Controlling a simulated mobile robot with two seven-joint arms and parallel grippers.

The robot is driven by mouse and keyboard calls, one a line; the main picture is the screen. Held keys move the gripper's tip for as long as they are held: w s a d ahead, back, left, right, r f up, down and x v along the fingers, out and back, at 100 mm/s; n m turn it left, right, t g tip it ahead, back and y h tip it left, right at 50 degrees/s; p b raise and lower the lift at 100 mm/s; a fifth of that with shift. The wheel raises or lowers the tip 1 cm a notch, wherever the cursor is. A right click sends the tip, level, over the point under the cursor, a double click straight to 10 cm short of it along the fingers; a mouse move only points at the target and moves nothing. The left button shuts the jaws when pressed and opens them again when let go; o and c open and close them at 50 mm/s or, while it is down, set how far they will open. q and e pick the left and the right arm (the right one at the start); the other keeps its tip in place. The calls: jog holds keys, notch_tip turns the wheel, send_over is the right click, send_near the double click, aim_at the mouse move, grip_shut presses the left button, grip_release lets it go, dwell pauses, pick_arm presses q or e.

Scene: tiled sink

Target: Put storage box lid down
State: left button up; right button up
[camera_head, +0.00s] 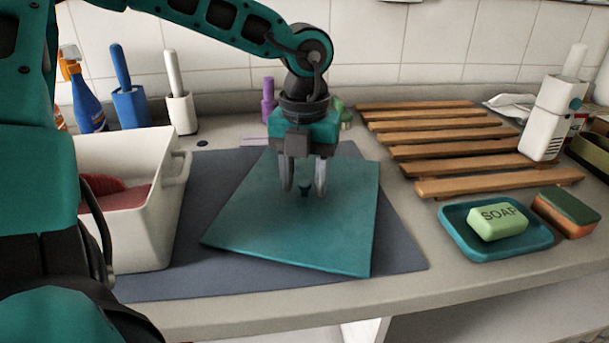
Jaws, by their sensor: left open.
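The storage box lid (335,239) is a flat teal panel with a small dark knob (305,191) near its middle. It lies turned at an angle on the dark grey mat (215,271). My left gripper (305,182) points down over the lid, open, with its fingers on either side of the knob. I cannot tell whether the fingers touch it. The white storage box (140,243) stands open to the left, with something red (117,200) inside. My right gripper is not in view.
A wooden slatted rack (455,150) lies to the right, behind a teal soap dish (484,251) with green soap (497,221). A sponge (565,212) and white dispenser (549,118) stand farther right. Brushes (130,105) and a spray bottle (86,103) line the back left.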

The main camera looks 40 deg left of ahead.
aim_at(305, 183)
pick_arm(q)
jog(key=shift+r+p, duration=0.35)
jog(key=shift+r, duration=0.05)
notch_tip(305, 183, up, 12)
jog(key=p, duration=0.1)
jog(key=shift+f+p, duration=0.25)
jog(key=shift+p, duration=0.05)
jog(key=shift+s+f, duration=0.1)
